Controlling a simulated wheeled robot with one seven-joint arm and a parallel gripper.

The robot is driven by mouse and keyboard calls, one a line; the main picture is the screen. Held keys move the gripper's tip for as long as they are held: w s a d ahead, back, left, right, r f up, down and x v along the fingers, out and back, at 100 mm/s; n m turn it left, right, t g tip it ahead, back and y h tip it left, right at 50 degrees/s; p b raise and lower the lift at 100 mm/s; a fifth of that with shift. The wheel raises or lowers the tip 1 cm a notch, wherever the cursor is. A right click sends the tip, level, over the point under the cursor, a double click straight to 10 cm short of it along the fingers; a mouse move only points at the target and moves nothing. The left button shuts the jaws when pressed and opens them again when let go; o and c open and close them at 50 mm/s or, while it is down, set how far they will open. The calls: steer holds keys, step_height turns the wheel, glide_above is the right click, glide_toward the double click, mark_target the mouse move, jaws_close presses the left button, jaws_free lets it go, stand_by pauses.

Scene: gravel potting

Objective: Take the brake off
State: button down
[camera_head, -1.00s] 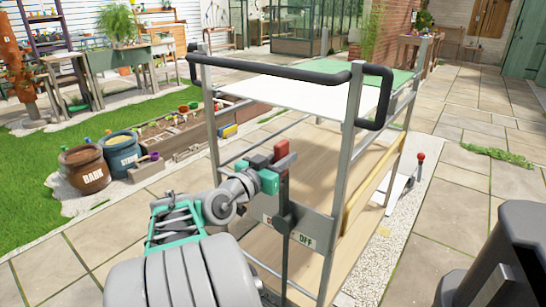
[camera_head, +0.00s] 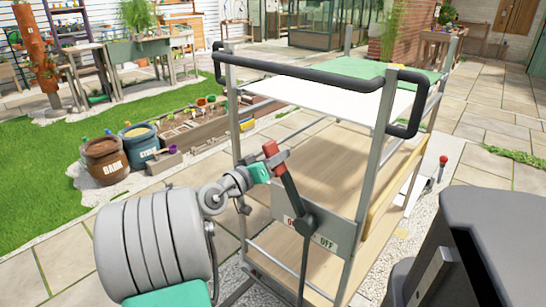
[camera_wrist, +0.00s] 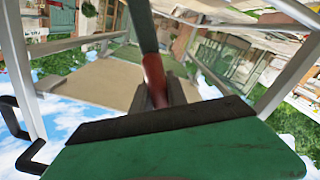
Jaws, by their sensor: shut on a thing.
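The brake lever (camera_head: 289,188) is a dark bar with a red grip (camera_head: 270,149) on the end of a trolley (camera_head: 377,155). It leans up and to the left from its pivot (camera_head: 304,223) on a grey plate. The plate carries an OFF label (camera_head: 328,243) right of the pivot and a partly hidden label on the left. My gripper (camera_head: 276,160) is shut on the lever at its red grip. In the wrist view, the dark fingers (camera_wrist: 157,96) close around the red grip (camera_wrist: 153,72), and the dark bar (camera_wrist: 141,25) runs upward.
The trolley has a black handrail (camera_head: 300,70), a white top and wooden shelves. A bark pot (camera_head: 105,160) and another pot stand at the left by a planting bed. A dark bulky object (camera_head: 500,245) fills the lower right. Paving is open at the right.

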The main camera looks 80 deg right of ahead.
steer(key=shift+w+f, duration=0.1)
steer(key=shift+w, duration=0.05)
steer(key=c, duration=1.3)
jaws_free()
steer(key=p+v, duration=0.1)
steer(key=v, duration=0.6)
steer(key=shift+w+a+f, duration=0.1)
steer(key=shift+w+a, duration=0.1)
steer(key=shift+a, duration=0.15)
